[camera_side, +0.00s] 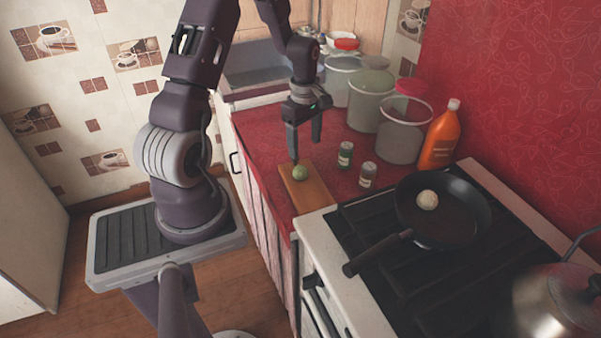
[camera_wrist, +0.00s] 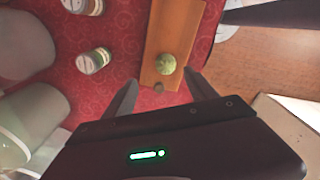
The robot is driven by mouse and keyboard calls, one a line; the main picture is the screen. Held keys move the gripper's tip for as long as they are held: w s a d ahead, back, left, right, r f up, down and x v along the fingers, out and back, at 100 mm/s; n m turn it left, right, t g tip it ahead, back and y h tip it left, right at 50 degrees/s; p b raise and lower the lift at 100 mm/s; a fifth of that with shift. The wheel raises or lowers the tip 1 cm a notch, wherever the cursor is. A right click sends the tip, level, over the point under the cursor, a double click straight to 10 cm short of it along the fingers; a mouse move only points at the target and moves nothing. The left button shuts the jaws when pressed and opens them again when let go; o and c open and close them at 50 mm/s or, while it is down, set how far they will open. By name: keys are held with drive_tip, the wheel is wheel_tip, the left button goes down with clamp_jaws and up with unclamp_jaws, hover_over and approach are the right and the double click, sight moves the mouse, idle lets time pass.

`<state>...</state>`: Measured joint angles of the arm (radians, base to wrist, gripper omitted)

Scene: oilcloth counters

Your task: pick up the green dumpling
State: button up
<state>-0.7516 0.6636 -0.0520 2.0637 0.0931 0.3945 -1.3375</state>
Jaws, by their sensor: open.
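The green dumpling (camera_side: 300,172) is small and round and sits on a wooden cutting board (camera_side: 308,194) on the red counter. In the wrist view the dumpling (camera_wrist: 166,64) lies on the board (camera_wrist: 171,24), ahead of the fingers and roughly between their lines. My gripper (camera_side: 306,150) is open and empty, pointing down just above and beyond the dumpling. Its two spread fingers also show in the wrist view (camera_wrist: 162,94). In the side view one fingertip looks close to the dumpling; I cannot tell whether it touches.
Two small jars (camera_side: 345,154) (camera_side: 367,175) stand right of the board. Large canisters (camera_side: 402,135) and an orange bottle (camera_side: 441,136) stand behind them. A pan (camera_side: 465,212) with a pale dumpling (camera_side: 427,199) sits on the stove.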

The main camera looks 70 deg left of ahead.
sight(301, 168)
drive_tip(key=shift+n, duration=0.5)
drive_tip(key=f, duration=0.6)
drive_tip(key=s+f, duration=0.1)
drive_tip(key=f, duration=0.2)
drive_tip(key=shift+r, duration=0.1)
drive_tip(key=c, duration=0.8)
